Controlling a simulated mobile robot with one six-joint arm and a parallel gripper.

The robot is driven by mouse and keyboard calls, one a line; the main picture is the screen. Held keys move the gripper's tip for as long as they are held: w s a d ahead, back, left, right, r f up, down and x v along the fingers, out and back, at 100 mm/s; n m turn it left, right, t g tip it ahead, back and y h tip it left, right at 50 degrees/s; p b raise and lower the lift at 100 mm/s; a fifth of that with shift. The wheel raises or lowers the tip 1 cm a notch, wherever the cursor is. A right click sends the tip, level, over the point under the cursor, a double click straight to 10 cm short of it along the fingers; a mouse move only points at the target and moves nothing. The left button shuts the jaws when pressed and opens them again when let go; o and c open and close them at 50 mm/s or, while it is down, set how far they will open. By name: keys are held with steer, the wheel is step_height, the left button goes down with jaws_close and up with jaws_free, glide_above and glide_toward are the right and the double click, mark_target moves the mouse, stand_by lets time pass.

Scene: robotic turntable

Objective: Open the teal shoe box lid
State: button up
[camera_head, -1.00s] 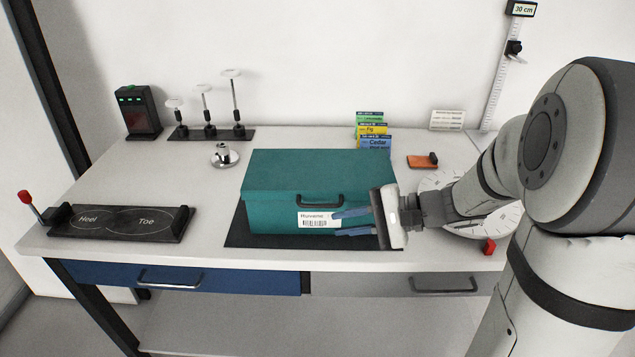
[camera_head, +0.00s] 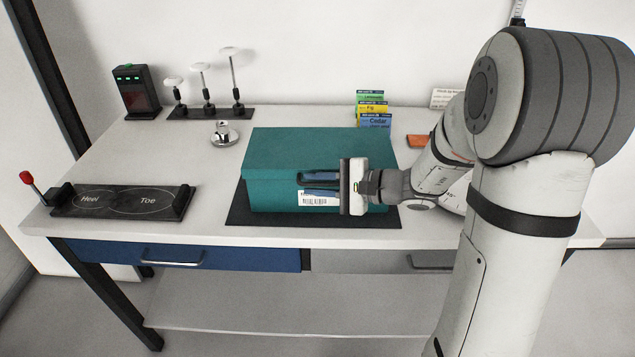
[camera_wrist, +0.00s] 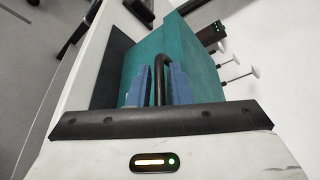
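The teal shoe box (camera_head: 268,192) stands on a dark mat (camera_head: 238,216) with its lid (camera_head: 320,148) closed. Its front bears a white barcode label (camera_head: 318,199), partly hidden by my gripper. My gripper (camera_head: 302,184) is in front of the box, reaching in from the right, its blue fingers apart. In the wrist view, the black handle (camera_wrist: 160,66) stands between the fingers of my gripper (camera_wrist: 161,74), with narrow gaps beside it. Whether a finger touches the handle cannot be told. The handle is hidden behind my gripper in the head view.
A Heel/Toe plate (camera_head: 120,201) lies at the left. A small chrome piece (camera_head: 223,134) sits behind the box's left side, with stands (camera_head: 208,90) at the back. Colored cards (camera_head: 374,110) are behind the box. My arm covers much of the table's right side.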

jaws_close()
stand_by(0.3)
steer(key=shift+r, duration=0.1)
